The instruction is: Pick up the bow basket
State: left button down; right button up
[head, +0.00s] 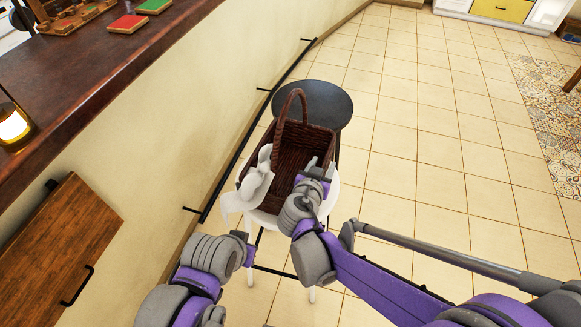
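The bow basket (296,149) is dark brown wicker with a tall arched handle. A white bow-like piece (256,183) shows at its left side. It appears to rest on a white stool (332,193), mostly hidden beneath it. My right gripper (320,167) is at the basket's near right rim, its two grey fingertips apart. Whether they touch the wicker or straddle the rim I cannot tell. My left gripper (247,247) is low and left of the stool, below the white bow. Its fingers are too hidden to read.
A dark round stool (321,100) stands just behind the basket. A black rail (246,135) runs along the wall at left. A wooden counter (95,62) holds a lantern (14,125). The tiled floor to the right is open.

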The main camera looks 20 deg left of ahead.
grip_shut()
dwell(1.3)
